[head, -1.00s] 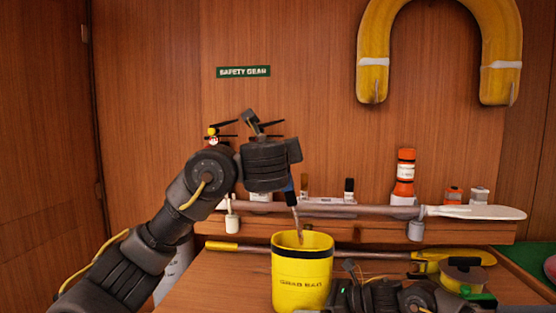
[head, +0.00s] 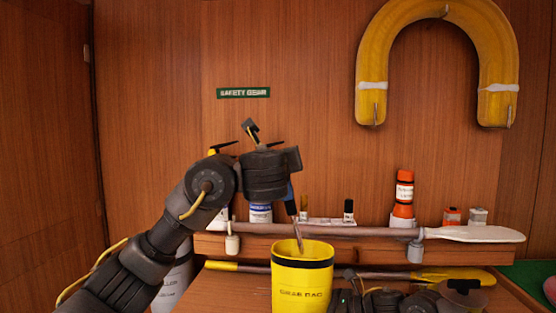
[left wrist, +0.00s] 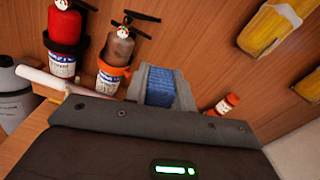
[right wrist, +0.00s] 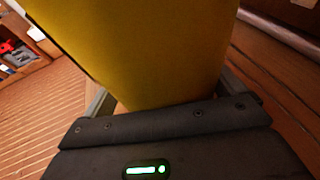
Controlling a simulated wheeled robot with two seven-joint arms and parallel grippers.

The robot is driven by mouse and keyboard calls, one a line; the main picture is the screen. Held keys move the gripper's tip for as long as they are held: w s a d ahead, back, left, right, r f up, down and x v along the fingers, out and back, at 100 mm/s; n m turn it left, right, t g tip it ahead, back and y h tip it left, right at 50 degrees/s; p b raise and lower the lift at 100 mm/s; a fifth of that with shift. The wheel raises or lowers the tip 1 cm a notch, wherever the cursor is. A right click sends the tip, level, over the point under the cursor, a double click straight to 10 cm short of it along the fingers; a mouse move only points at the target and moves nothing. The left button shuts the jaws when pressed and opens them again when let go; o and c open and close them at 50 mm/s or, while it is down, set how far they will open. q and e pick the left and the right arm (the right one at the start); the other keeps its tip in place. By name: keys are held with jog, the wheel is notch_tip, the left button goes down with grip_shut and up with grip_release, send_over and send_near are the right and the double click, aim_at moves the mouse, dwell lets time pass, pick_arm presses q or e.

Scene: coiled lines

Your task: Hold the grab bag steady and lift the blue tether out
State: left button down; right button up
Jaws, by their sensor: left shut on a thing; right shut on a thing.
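The yellow grab bag (head: 302,278) stands upright on the bench, with a black band below its open rim. My right gripper (head: 338,298) is shut on the bag's right side, low in the head view. In the right wrist view the bag (right wrist: 150,50) fills the space between the fingers. My left gripper (head: 288,184) is above the bag, shut on the blue tether (head: 291,196). The tether's blue webbing (left wrist: 160,92) shows between the jaws in the left wrist view. A greyish lower part hangs into the bag's mouth; its end is hidden inside.
A shelf behind holds an orange canister (head: 404,195) and small items. A paddle (head: 470,234) lies along its front; a yellow-bladed one (head: 450,276) lies below. A yellow horseshoe buoy (head: 372,60) hangs on the wall. Extinguishers (left wrist: 115,55) stand behind my left gripper.

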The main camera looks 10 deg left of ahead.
jog(key=o, duration=0.4)
pick_arm(q)
jog(key=shift+r, duration=0.1)
pick_arm(e)
jog(key=shift+r, duration=0.1)
